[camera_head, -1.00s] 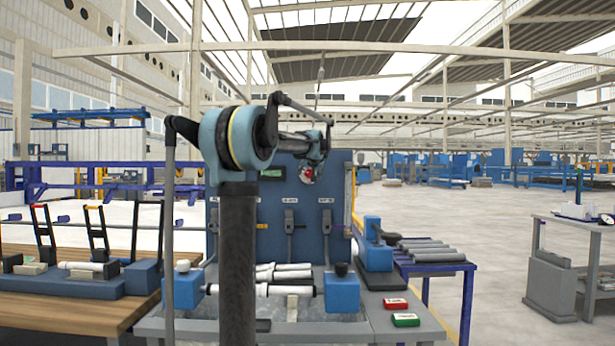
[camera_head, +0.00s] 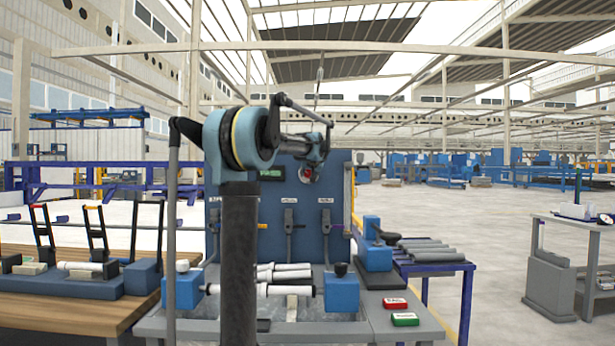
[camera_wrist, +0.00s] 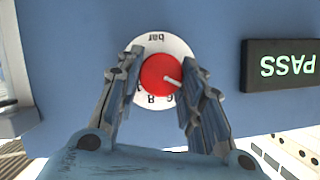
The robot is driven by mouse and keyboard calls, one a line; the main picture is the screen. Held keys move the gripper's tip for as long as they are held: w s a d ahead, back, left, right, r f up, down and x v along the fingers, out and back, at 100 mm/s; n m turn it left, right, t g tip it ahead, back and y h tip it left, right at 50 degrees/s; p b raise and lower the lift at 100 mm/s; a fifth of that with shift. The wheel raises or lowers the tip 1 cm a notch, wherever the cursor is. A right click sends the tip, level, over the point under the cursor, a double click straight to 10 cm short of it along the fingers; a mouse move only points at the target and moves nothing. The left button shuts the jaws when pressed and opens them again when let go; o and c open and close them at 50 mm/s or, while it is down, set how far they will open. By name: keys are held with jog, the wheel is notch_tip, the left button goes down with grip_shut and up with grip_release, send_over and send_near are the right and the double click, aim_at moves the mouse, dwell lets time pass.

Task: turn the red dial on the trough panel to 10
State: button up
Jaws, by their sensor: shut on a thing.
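The red dial (camera_wrist: 158,74) sits on a white round scale plate (camera_wrist: 150,46) on the blue trough panel (camera_wrist: 60,60). My gripper (camera_wrist: 159,78) has one finger on each side of the dial and is shut on it. The dial's white pointer aims to the lower right in the wrist view, close to the right finger, which hides part of the scale. The upside-down word "bar" and an 8 are readable. In the head view the red dial (camera_head: 306,175) shows small below my wrist. A display (camera_wrist: 280,66) beside the dial reads PASS, upside down, in green.
Below the dial the panel carries several grey levers (camera_head: 289,222) with white labels. The trough (camera_head: 290,305) in front holds white pipes (camera_head: 284,273) and blue clamps (camera_head: 342,288). A red block (camera_head: 395,303) and a green block (camera_head: 405,319) lie at its right.

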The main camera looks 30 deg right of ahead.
jog(key=m+t+y, duration=0.1)
jog(key=m, duration=0.1)
jog(key=m+t+y, duration=0.1)
jog(key=m, duration=0.1)
jog(key=shift+s+d+f+m, duration=0.1)
jog(key=shift+d+f+m, duration=0.05)
jog(key=shift+m, duration=0.15)
jog(key=m+t+y, duration=0.1)
jog(key=m, duration=0.1)
jog(key=shift+f+m+t, duration=0.15)
jog(key=shift+m+t, duration=0.25)
jog(key=m+t, duration=0.1)
jog(key=m, duration=0.2)
jog(key=shift+f, duration=0.15)
jog(key=m, duration=0.1)
jog(key=m+t, duration=0.1)
jog(key=m, duration=0.1)
jog(key=m+t, duration=0.1)
jog(key=m, duration=0.1)
jog(key=shift+f+h, duration=0.25)
jog(key=shift+h, duration=0.05)
jog(key=m, duration=0.2)
jog(key=m+t+h, duration=0.1)
jog(key=m, duration=0.2)
jog(key=shift+f+h, duration=0.2)
jog(key=shift+h, duration=0.1)
jog(key=shift+m, duration=0.5)
